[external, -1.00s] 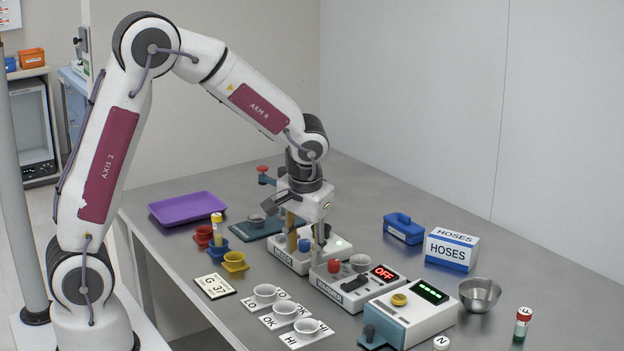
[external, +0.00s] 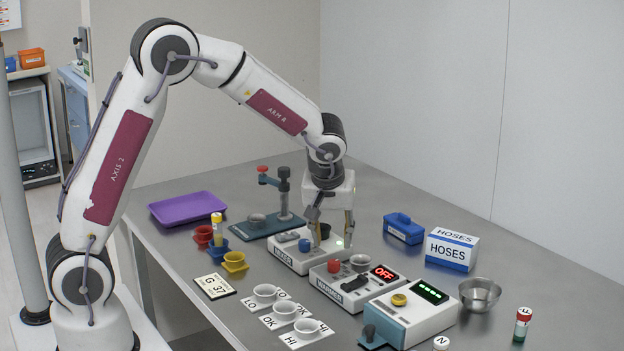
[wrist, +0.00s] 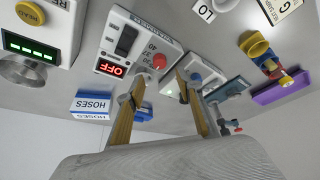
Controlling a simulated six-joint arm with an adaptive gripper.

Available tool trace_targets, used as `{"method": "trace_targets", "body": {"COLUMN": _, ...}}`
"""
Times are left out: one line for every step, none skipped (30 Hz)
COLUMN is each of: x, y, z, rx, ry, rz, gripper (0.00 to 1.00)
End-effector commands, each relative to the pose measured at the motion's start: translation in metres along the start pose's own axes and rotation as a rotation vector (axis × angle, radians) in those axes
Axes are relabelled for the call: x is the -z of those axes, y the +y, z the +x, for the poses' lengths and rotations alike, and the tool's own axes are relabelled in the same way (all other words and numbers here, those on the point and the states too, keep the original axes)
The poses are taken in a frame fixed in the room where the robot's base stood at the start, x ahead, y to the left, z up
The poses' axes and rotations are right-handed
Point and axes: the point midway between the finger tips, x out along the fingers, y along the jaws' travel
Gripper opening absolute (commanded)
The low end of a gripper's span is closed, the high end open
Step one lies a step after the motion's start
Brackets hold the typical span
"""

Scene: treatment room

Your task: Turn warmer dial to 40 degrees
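The warmer (external: 325,286) is a white and grey box in the middle of the table, lettered WARMER. Its red dial (external: 333,266) stands at the left rear of its top, beside a black switch (external: 355,285). Its display (external: 384,273) reads OFF in red. My gripper (external: 332,236) points down over the mixer, behind the warmer's dial. Its yellowish fingers (wrist: 154,84) are apart, with no object seen held. The dial is clear of the fingers.
The mixer (external: 287,258) with a blue knob (external: 305,245) is directly behind the warmer. A reader with a yellow button (external: 399,299) and green display stands in front. White cups on LO, OK and HI cards lie left. The HOSES box (external: 451,250) and blue case (external: 403,228) are right.

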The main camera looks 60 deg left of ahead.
Motion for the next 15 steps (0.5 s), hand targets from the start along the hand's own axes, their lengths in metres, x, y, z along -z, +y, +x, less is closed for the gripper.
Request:
{"method": "trace_targets", "body": {"x": 0.000, "y": 0.000, "z": 0.000, "rx": 0.000, "ry": 0.000, "rz": 0.000, "gripper": 0.36}}
{"method": "trace_targets", "body": {"x": 0.000, "y": 0.000, "z": 0.001, "rx": 0.000, "ry": 0.000, "rz": 0.000, "gripper": 0.36}}
{"method": "trace_targets", "body": {"x": 0.000, "y": 0.000, "z": 0.002, "rx": 0.000, "ry": 0.000, "rz": 0.001, "gripper": 0.36}}
{"method": "trace_targets", "body": {"x": 0.000, "y": 0.000, "z": 0.003, "rx": 0.001, "ry": 0.000, "rz": 0.001, "gripper": 0.36}}
{"method": "trace_targets", "body": {"x": 0.000, "y": 0.000, "z": 0.004, "rx": 0.001, "ry": 0.000, "rz": 0.001, "gripper": 0.36}}
{"method": "trace_targets", "body": {"x": 0.000, "y": 0.000, "z": 0.006, "rx": 0.001, "ry": -0.001, "rz": 0.001, "gripper": 0.36}}
{"method": "trace_targets", "body": {"x": 0.000, "y": 0.000, "z": 0.007, "rx": 0.001, "ry": -0.001, "rz": 0.001, "gripper": 0.36}}
{"method": "trace_targets", "body": {"x": 0.000, "y": 0.000, "z": 0.009, "rx": 0.002, "ry": -0.001, "rz": 0.002, "gripper": 0.36}}
{"method": "trace_targets", "body": {"x": 0.000, "y": -0.001, "z": 0.012, "rx": 0.002, "ry": -0.001, "rz": 0.002, "gripper": 0.36}}
{"method": "trace_targets", "body": {"x": 0.000, "y": -0.001, "z": 0.015, "rx": 0.003, "ry": -0.001, "rz": 0.002, "gripper": 0.36}}
{"method": "trace_targets", "body": {"x": 0.000, "y": -0.001, "z": 0.017, "rx": 0.003, "ry": -0.001, "rz": 0.002, "gripper": 0.36}}
{"method": "trace_targets", "body": {"x": 0.000, "y": -0.001, "z": 0.021, "rx": 0.002, "ry": -0.001, "rz": 0.002, "gripper": 0.36}}
{"method": "trace_targets", "body": {"x": 0.000, "y": -0.001, "z": 0.025, "rx": 0.002, "ry": -0.002, "rz": 0.002, "gripper": 0.36}}
{"method": "trace_targets", "body": {"x": -0.001, "y": -0.001, "z": 0.028, "rx": 0.003, "ry": -0.002, "rz": 0.001, "gripper": 0.36}}
{"method": "trace_targets", "body": {"x": -0.001, "y": -0.001, "z": 0.032, "rx": 0.003, "ry": -0.002, "rz": 0.001, "gripper": 0.36}}
